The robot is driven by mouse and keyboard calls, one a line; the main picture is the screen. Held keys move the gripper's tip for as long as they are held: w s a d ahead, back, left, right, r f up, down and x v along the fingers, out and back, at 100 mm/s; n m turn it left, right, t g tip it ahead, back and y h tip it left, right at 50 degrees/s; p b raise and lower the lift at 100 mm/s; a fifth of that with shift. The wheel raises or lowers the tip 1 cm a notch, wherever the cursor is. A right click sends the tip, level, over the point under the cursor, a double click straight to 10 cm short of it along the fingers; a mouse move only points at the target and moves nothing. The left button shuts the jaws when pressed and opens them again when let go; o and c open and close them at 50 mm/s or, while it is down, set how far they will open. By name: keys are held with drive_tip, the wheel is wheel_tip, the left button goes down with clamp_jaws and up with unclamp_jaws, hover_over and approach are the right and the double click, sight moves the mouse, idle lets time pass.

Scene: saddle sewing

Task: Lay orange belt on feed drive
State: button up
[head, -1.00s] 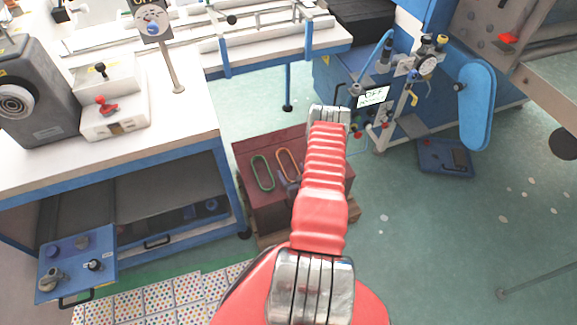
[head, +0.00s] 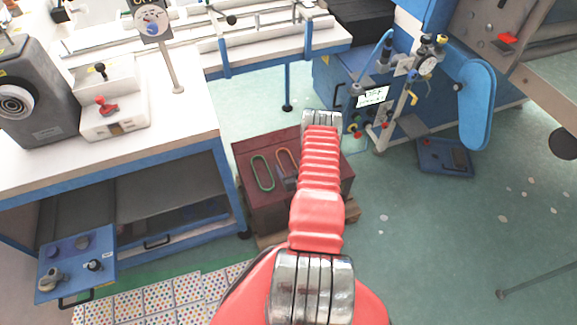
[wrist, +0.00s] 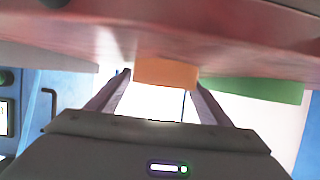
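The orange belt (head: 287,161), a flat loop, lies on the dark red box (head: 246,195), partly hidden behind my arm. A green belt (head: 262,173) lies left of it. My gripper (head: 288,182) is at the belt's near end and mostly hidden by the arm. In the wrist view my gripper (wrist: 158,82) has its fingers apart. The orange belt (wrist: 166,73) shows at the fingertips, close to the right finger, with a gap at the left one. The green belt (wrist: 250,90) is to its right. I cannot tell which part is the feed drive.
A blue panel with round fittings (head: 77,265) is at lower left, below the white workbench (head: 180,110). A blue machine with a small screen (head: 373,97) is at upper right. A blue tray (head: 445,157) lies on the floor. The floor at right is mostly clear.

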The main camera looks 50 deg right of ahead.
drive_tip(key=c, duration=1.1)
drive_tip(key=shift+r, duration=0.1)
wheel_tip(320, 180, up, 10)
idle(0.3)
idle(0.6)
